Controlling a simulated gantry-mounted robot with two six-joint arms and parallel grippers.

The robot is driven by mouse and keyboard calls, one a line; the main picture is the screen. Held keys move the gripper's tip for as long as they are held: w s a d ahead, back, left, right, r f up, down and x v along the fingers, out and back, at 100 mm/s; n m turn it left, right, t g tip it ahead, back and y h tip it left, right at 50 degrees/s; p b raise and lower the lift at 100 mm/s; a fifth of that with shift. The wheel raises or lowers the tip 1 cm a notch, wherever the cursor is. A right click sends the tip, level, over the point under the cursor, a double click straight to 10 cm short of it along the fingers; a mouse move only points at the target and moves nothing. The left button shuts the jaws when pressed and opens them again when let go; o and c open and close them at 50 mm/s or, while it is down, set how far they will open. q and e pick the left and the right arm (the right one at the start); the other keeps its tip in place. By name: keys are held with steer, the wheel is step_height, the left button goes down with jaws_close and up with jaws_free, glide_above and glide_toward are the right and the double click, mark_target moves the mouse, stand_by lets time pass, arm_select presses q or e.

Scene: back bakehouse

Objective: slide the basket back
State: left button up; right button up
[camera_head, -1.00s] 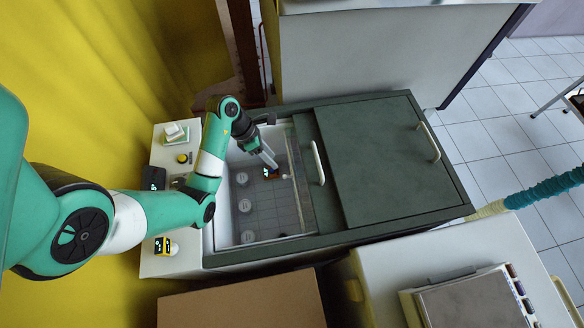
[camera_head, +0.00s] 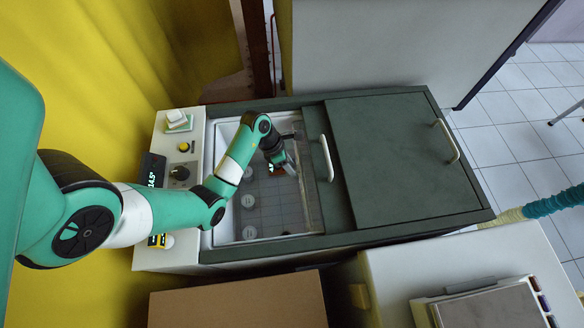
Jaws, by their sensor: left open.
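A grey wire basket (camera_head: 268,207) sits inside the white-lined well of a dark green cabinet. Several pale round pieces lie in it along its left side. A small dark and red item lies near the gripper, too small to make out. My left gripper (camera_head: 286,166) is open and reaches down into the well at the basket's far end. Whether its fingers touch the basket cannot be told. The dark green sliding lid (camera_head: 400,165) covers the right part, with pale handles (camera_head: 326,158) on it. My right gripper is out of view.
A white control panel (camera_head: 183,150) with a knob, a display and small items runs along the well's left side. A cardboard box (camera_head: 240,305) stands in front. A white counter with a grey-topped device (camera_head: 490,308) is at lower right. Tiled floor lies beyond.

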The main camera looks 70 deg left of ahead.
arm_select(q)
jaws_close()
steer(key=shift+r, duration=0.1)
stand_by(1.2)
